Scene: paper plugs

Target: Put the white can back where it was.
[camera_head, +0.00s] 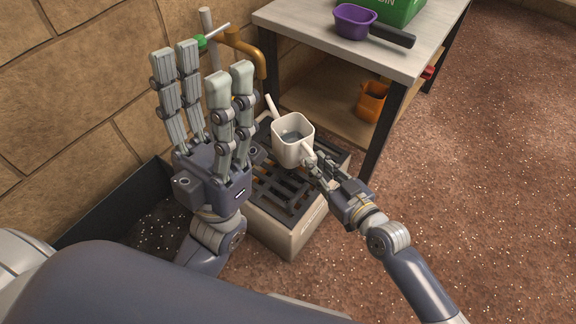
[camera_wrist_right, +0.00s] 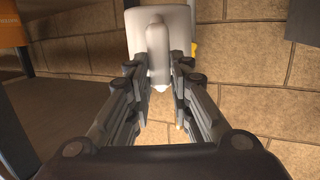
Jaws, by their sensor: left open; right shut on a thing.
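The white can (camera_head: 285,152) is a square-sided open vessel with a thin spout at its back left and a handle at its front right. In the head view it is upright over the dark slatted grate (camera_head: 283,205); I cannot tell whether it touches the grate. Its inside looks grey. My right gripper (camera_head: 314,168) is shut on the can's handle. In the right wrist view the fingers (camera_wrist_right: 158,80) close on both sides of the handle of the can (camera_wrist_right: 181,18). My left gripper (camera_head: 207,75) is open and empty, fingers up, left of the can.
An orange tap (camera_head: 262,60) and a green-handled valve (camera_head: 201,41) stand behind the grate. A table (camera_head: 310,22) at the back right bears a purple scoop (camera_head: 353,20) and a green bin (camera_head: 395,8). An orange pot (camera_head: 371,101) is on its lower shelf. The floor at right is clear.

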